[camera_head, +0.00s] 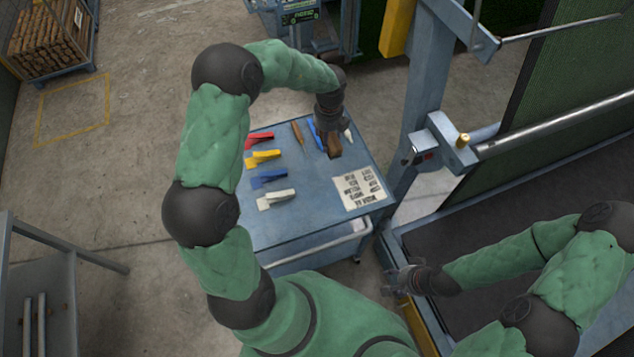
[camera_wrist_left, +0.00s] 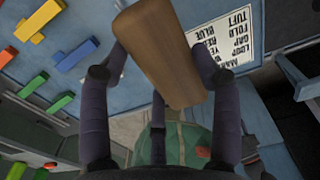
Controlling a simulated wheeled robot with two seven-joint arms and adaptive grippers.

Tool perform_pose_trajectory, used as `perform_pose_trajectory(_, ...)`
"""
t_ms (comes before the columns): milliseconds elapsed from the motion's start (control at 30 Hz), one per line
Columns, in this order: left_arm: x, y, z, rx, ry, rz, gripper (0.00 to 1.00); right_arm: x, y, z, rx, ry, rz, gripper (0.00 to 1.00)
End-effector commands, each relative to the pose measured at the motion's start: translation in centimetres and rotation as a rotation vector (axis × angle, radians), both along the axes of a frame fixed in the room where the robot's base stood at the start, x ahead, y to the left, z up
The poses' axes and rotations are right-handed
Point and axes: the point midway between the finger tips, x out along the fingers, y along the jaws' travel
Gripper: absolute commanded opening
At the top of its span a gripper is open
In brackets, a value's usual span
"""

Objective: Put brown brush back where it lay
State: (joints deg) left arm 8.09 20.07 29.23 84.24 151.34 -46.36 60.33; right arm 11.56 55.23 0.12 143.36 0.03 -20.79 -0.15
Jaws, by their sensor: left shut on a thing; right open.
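The brown brush (camera_head: 334,147) shows below my left gripper (camera_head: 331,122), at the back right part of the blue cart top (camera_head: 315,205). In the left wrist view, the brush (camera_wrist_left: 163,50) is a long brown block held between the two dark fingers of my left gripper (camera_wrist_left: 163,65). I cannot tell whether it touches the cart top. My right gripper (camera_head: 394,281) is open and empty, low beside the cart's front right corner.
Red (camera_head: 259,140), yellow (camera_head: 262,158), blue (camera_head: 268,178) and white (camera_head: 275,199) tools lie at the cart's left. A brown-handled tool (camera_head: 297,132) and a blue tool (camera_head: 315,134) lie left of the brush. A printed sheet (camera_head: 360,188) lies front right. A blue frame post (camera_head: 424,90) stands right.

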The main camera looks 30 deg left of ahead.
Motion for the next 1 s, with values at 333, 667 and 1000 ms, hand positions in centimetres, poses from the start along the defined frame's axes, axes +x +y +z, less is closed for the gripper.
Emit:
perform_pose_trajectory(333, -5.4, -1.0, -2.3, 0.003, -0.003, -0.001, 0.35, -0.1, 0.0, -0.3, 0.001, 0.003, 0.000, 0.51)
perform_pose_trajectory(667, -11.2, -2.1, -6.7, 0.003, -0.001, -0.001, 0.35, -0.1, 0.0, -1.4, 0.000, 0.002, 0.000, 0.51)
perform_pose_trajectory(1000, -13.3, -2.6, -9.3, 0.003, -0.003, 0.001, 0.35, -0.1, 0.0, -2.1, 0.000, 0.002, 0.000, 0.51)
